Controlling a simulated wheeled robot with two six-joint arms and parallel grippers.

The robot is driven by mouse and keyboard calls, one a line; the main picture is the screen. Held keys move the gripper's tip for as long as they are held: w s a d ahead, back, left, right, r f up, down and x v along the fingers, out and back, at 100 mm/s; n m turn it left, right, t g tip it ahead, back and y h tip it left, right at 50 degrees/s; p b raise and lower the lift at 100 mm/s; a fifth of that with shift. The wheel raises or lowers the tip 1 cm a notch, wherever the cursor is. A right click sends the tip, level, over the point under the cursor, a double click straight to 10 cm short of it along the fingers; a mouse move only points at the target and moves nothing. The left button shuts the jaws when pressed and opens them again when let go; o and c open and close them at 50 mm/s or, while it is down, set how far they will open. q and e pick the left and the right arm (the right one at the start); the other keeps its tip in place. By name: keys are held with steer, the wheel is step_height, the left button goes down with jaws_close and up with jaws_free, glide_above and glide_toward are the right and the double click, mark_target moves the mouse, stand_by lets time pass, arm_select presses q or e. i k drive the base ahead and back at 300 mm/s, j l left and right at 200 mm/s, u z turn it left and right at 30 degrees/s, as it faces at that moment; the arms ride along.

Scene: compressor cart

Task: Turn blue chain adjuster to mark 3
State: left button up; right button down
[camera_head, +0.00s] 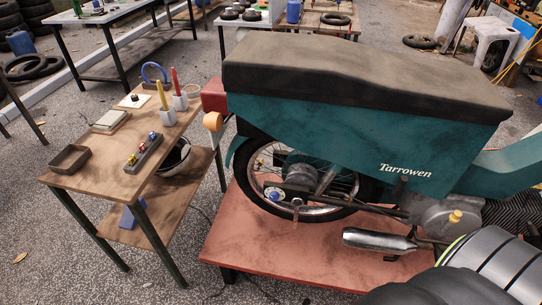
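The blue chain adjuster (274,195) is a small round blue piece at the rear wheel hub of the teal motorbike (350,140). It sits low on the near side of the rear wheel (318,212), at the rear end of the dark swingarm. Its marks are too small to read, so I cannot tell which mark it points to.
The motorbike stands on a low reddish platform (265,255). A wooden side table (90,170) to its left holds a tray, a socket rail and several tools. A silver exhaust (379,240) lies right of the wheel. Ribbed round shapes fill the lower right corner.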

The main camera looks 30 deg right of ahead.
mark_target(273, 195)
steer(key=z, duration=0.95)
